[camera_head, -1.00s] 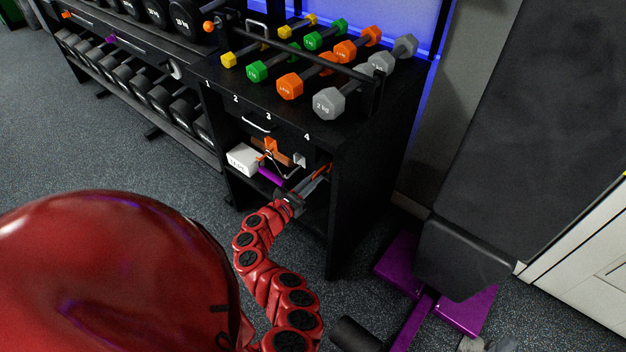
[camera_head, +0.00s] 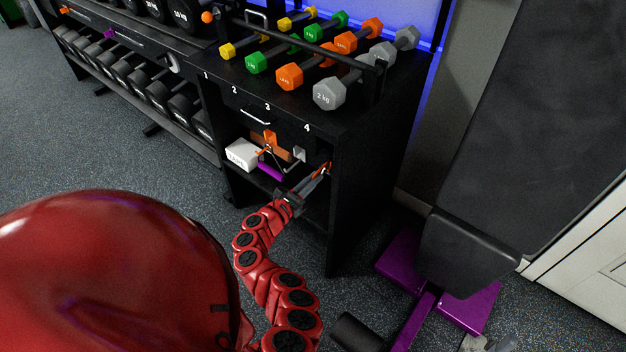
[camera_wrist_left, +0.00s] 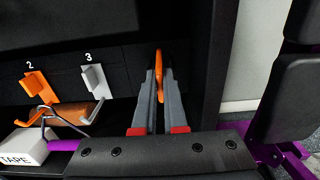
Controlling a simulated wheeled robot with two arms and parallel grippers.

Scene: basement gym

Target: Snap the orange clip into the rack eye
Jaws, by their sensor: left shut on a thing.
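The orange clip (camera_wrist_left: 160,67) is between the fingertips of my left gripper (camera_wrist_left: 160,85), upright in front of the dark back panel in the wrist view. In the head view my left gripper (camera_head: 319,179) reaches into the cabinet's open bay at its right side, and the orange clip (camera_head: 327,167) shows as a small patch at its tips. I cannot make out the rack eye; the clip and fingers cover part of the panel right of hook 3. I cannot tell whether the clip touches anything there. My right gripper is not in view.
An orange hook (camera_wrist_left: 40,86) under number 2 and a grey hook (camera_wrist_left: 95,80) under number 3 stick out left of the gripper. A white TAPE box (camera_wrist_left: 22,148) sits lower left. The cabinet's side wall (camera_wrist_left: 208,70) is close on the right. Dumbbells (camera_head: 328,94) stand on top.

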